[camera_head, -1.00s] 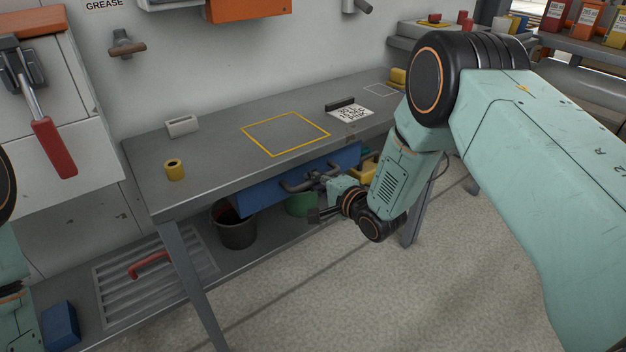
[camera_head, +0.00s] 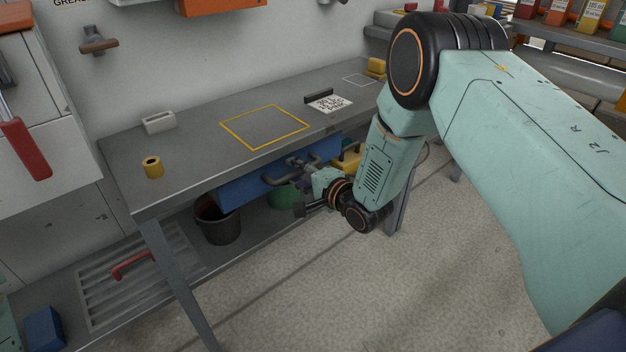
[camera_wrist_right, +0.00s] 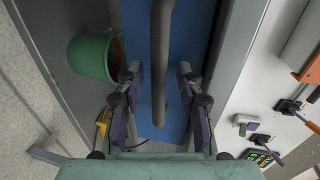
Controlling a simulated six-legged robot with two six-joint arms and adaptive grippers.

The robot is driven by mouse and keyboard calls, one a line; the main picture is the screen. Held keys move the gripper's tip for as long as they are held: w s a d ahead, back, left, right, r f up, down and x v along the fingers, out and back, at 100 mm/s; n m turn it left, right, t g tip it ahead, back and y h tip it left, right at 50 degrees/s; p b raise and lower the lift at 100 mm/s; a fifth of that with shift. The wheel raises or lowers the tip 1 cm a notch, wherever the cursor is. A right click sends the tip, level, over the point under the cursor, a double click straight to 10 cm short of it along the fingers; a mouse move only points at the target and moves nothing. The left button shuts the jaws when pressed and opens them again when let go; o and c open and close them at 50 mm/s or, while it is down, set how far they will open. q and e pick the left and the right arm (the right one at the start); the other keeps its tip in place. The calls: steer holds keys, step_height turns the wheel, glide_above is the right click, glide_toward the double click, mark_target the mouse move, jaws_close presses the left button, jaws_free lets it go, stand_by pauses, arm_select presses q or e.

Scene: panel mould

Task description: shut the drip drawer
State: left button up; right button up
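The drip drawer appears to be the blue drawer (camera_head: 238,186) under the tabletop. Its dark bar handle (camera_head: 278,181) runs along its front. How far the drawer stands out is hard to judge. My right gripper (camera_head: 299,165) is at the right part of the handle. In the right wrist view the blue front (camera_wrist_right: 188,40) lies ahead and the handle (camera_wrist_right: 161,50) passes between the two open fingers (camera_wrist_right: 159,75), with a gap on each side. My left gripper is out of view.
The workbench (camera_head: 190,130) carries a yellow roll (camera_head: 152,167), a pale block (camera_head: 159,122) and a printed card (camera_head: 330,103). Below stand a dark bucket (camera_head: 217,225) and a green bucket (camera_head: 284,195). A bench leg (camera_head: 180,285) stands at front left. The floor (camera_head: 300,300) in front is clear.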

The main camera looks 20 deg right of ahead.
steer(key=v, duration=1.1)
steer(key=s+f+n+g+h+p, duration=0.25)
steer(key=s+f+n+g, duration=0.35)
steer(key=s+f+n, duration=0.35)
steer(key=s+f+n+g+h+p, duration=0.1)
steer(key=s+g, duration=0.3)
steer(key=s, duration=0.9)
steer(key=s+n+g+h+p, duration=0.2)
steer(key=s+n+g+p, duration=0.1)
steer(key=s, duration=1.1)
steer(key=shift+s+f+g+p, duration=0.15)
steer(key=shift+f+g+p, duration=0.2)
steer(key=shift+g+p, duration=0.4)
steer(key=shift+a, duration=0.1)
